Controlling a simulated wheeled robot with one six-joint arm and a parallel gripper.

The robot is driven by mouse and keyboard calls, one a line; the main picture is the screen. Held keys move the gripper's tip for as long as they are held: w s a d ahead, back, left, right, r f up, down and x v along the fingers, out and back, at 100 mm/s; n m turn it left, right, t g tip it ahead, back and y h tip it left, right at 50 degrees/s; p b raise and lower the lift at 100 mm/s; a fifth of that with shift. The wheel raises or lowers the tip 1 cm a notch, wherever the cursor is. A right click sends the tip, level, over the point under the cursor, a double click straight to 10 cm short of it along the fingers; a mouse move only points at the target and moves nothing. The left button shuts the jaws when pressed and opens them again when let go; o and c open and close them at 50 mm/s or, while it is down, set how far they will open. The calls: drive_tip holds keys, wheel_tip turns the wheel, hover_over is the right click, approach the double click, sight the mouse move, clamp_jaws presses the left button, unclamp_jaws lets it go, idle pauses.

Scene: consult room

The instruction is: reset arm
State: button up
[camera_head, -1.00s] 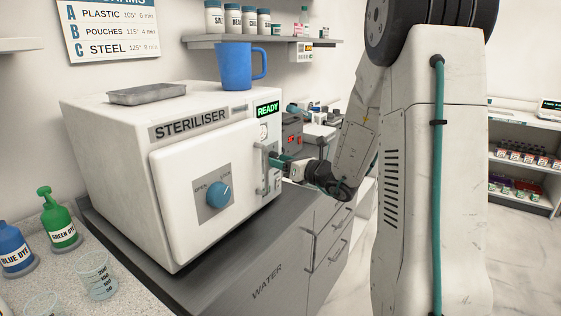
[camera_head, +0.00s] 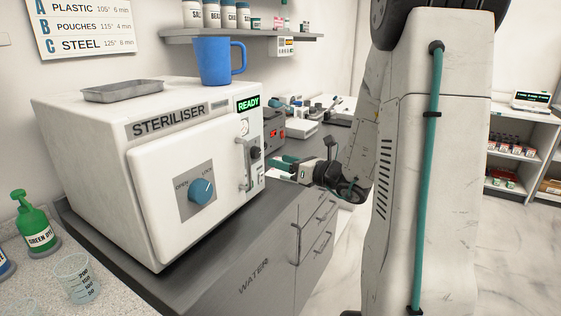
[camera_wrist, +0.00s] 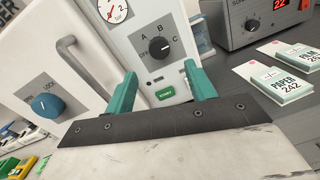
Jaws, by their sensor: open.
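My gripper (camera_head: 284,166) is open and empty, with its teal fingers pointing at the right side of the steriliser's front in the head view. In the wrist view my gripper (camera_wrist: 160,92) shows two teal fingers spread apart with nothing between them. The white steriliser (camera_head: 110,115) stands on the grey counter with its door shut and a green READY display. Its blue door knob (camera_head: 202,191) and black selector dial (camera_wrist: 159,47) show clearly. The fingers appear apart from the door handle (camera_wrist: 88,50). My arm's folded links cover much of the right of the head view.
A blue mug (camera_head: 213,63) and a grey metal tray (camera_head: 137,91) sit on top of the steriliser. A green dye bottle (camera_head: 36,225) and a beaker (camera_head: 77,278) stand at lower left. Paper packets (camera_wrist: 287,86) lie on the counter. Open floor lies right of the counter.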

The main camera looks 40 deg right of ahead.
idle(0.4)
drive_tip(key=s+a+f+n+g+y, duration=0.1)
drive_tip(key=s+a+n+g+y, duration=0.3)
drive_tip(key=a+n, duration=0.3)
drive_tip(key=s+a+f+n+g+y, duration=0.2)
drive_tip(key=s+a+n+g, duration=0.35)
drive_tip(key=a+n, duration=0.25)
drive_tip(key=s+a+r+n+g+h, duration=0.2)
drive_tip(key=s+n+h, duration=0.3)
drive_tip(key=s+n, duration=0.4)
drive_tip(key=s+a+r+n+g+h, duration=0.3)
drive_tip(key=s+n+h, duration=0.3)
drive_tip(key=n, duration=0.5)
drive_tip(key=s+a+g, duration=0.1)
drive_tip(key=s, duration=0.1)
drive_tip(key=shift+s+r, duration=0.35)
drive_tip(key=shift+g, duration=0.25)
